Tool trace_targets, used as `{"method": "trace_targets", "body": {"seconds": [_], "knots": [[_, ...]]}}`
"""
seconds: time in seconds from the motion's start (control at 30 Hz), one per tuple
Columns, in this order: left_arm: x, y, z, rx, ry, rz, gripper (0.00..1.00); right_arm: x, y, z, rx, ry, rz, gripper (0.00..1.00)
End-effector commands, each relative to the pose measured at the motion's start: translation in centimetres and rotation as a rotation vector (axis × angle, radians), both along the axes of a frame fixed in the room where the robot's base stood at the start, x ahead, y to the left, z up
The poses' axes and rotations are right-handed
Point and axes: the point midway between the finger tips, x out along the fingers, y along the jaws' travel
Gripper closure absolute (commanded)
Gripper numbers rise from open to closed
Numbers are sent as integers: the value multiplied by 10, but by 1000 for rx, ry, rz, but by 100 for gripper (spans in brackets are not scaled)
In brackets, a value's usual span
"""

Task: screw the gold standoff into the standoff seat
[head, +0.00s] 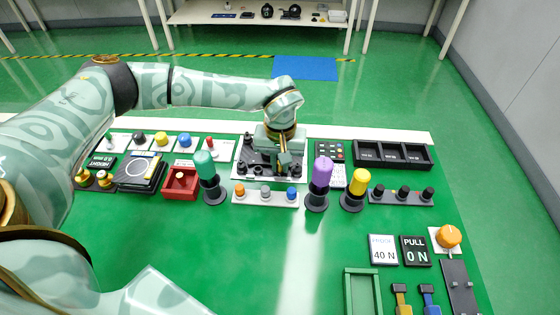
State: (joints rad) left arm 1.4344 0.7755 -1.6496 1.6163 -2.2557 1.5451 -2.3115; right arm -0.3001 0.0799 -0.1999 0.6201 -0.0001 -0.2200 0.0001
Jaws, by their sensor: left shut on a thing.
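My left gripper (284,158) reaches in from the left and points down over a light grey plate (242,174) with black fittings. It is shut on a small gold piece, which looks like the gold standoff; the fingers hide most of it. The standoff seat cannot be picked out among the black fittings, as the gripper covers part of the plate. I cannot tell whether the standoff touches the seat. My right gripper is not in view.
Teal (207,168), purple (321,172) and yellow (359,180) handles stand upright in front of the plate, with a button strip (263,202) between. A red box (181,184) is left, a black tray (391,162) right. The green tabletop in front is mostly clear.

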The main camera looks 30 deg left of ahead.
Motion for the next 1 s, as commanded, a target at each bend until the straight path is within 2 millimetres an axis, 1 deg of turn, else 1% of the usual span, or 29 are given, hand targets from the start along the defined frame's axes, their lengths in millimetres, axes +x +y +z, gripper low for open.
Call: {"method": "trace_targets", "body": {"seconds": [0.03, 0.8, 0.83, 0.87, 0.9, 0.93, 1.0], "knots": [[-3, 1, -5, 5, 9, 0, 100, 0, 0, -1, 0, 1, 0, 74], [-3, 3, -7, 6, 11, 4, 100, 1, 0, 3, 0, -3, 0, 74], [-3, 3, -7, 6, 11, 4, 83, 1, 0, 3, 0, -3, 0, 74], [-3, 3, -7, 6, 11, 4, 74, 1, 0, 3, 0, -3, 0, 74], [-3, 3, -7, 6, 12, 4, 63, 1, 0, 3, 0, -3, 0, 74], [-3, 3, -7, 6, 11, 5, 60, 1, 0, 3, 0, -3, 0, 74], [-3, 3, -6, 6, 10, 4, 60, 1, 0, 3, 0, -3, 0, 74]]}}
